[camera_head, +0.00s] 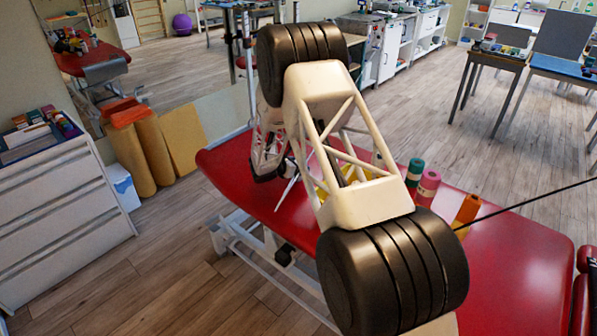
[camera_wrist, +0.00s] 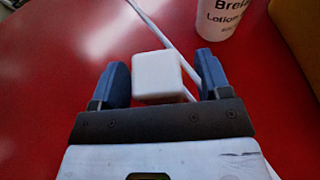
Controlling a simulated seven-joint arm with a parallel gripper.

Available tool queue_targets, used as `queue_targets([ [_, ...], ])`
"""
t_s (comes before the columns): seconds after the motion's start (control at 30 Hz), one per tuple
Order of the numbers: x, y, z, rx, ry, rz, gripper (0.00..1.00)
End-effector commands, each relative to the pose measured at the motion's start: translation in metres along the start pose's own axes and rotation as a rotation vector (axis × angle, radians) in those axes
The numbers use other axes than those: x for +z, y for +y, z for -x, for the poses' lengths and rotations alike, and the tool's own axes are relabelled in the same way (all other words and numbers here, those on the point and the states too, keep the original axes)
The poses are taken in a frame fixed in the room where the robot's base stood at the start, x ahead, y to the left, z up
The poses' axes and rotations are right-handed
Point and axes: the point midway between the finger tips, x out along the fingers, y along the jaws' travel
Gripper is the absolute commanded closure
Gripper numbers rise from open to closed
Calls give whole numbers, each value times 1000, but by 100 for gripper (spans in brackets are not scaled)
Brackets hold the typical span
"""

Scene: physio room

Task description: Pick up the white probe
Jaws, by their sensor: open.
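The white probe (camera_wrist: 156,74) shows in the wrist view as a rounded white block on the red treatment table (camera_wrist: 55,60). A thin white cable runs beside and behind it. My gripper (camera_wrist: 163,76) is open, with one blue finger to the left of the probe and one to the right. A narrow gap shows on the left; the right finger is close, and I cannot tell whether it touches. In the head view my own arm covers most of the gripper area, and I cannot make out the probe there.
A white lotion bottle (camera_wrist: 217,18) stands just beyond the right finger, with a yellow object (camera_wrist: 300,22) beside it. In the head view, green (camera_head: 415,172), pink (camera_head: 428,188) and orange (camera_head: 466,211) rolls stand on the table. The table's near right part is clear.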

Motion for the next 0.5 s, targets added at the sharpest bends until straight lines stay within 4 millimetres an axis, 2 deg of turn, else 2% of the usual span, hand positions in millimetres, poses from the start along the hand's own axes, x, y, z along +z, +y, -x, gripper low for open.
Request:
queue_targets([
  [0.17, 0, 0, 0, 0, 0, 0, 31],
  [0.5, 0, 0, 0, 0, 0, 0, 83],
])
